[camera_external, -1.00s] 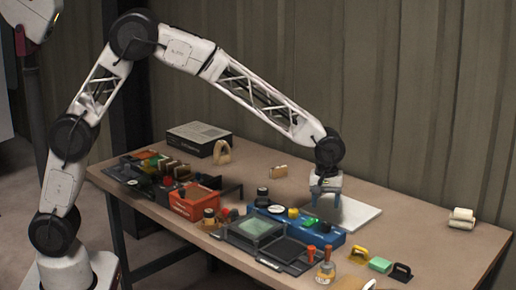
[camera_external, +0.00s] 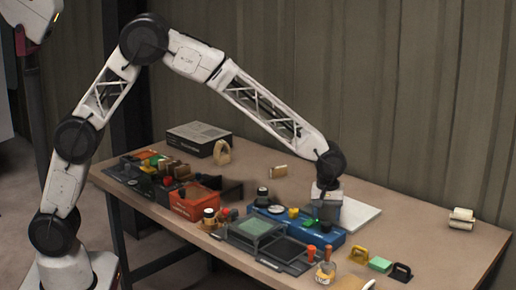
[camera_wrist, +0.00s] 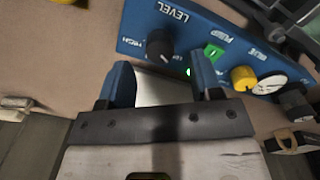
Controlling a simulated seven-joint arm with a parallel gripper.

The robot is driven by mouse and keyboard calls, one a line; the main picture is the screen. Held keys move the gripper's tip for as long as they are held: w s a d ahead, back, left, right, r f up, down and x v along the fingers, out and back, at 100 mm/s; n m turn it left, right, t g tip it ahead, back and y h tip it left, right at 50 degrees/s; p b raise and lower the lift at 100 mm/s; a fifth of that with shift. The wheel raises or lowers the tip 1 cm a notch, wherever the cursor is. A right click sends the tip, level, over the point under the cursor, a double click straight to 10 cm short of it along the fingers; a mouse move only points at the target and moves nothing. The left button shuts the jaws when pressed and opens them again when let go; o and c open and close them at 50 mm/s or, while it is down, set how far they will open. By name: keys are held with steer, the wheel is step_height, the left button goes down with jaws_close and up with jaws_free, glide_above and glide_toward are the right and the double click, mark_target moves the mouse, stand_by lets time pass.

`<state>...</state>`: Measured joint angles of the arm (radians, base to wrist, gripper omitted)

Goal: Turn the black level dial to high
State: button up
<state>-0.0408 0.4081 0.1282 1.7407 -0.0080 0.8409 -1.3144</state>
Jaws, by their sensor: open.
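The black level dial (camera_wrist: 160,43) sits on a blue panel (camera_wrist: 225,45) under the printed word LEVEL in the wrist view. The word HIGH is printed to its left. The dial's exact pointer setting is hard to read. My gripper (camera_wrist: 163,78) is open, with its two blue fingers apart and nothing between them. The dial shows just beyond the fingertips, between their lines, apart from them in the picture. In the external view my gripper (camera_external: 326,212) is over the right end of the blue panel (camera_external: 283,224), and the dial cannot be made out there.
On the panel beside the dial are a green button (camera_wrist: 213,53), a yellow valve knob (camera_wrist: 243,78) and a gauge (camera_wrist: 269,84). A white board (camera_external: 362,215) lies behind my gripper. Dark trays (camera_external: 285,250) and orange-handled items stand in front. The table's right rear is mostly clear.

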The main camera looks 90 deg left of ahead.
mark_target(326, 224)
steer(key=shift+f, duration=2.05)
steer(key=c, duration=0.9)
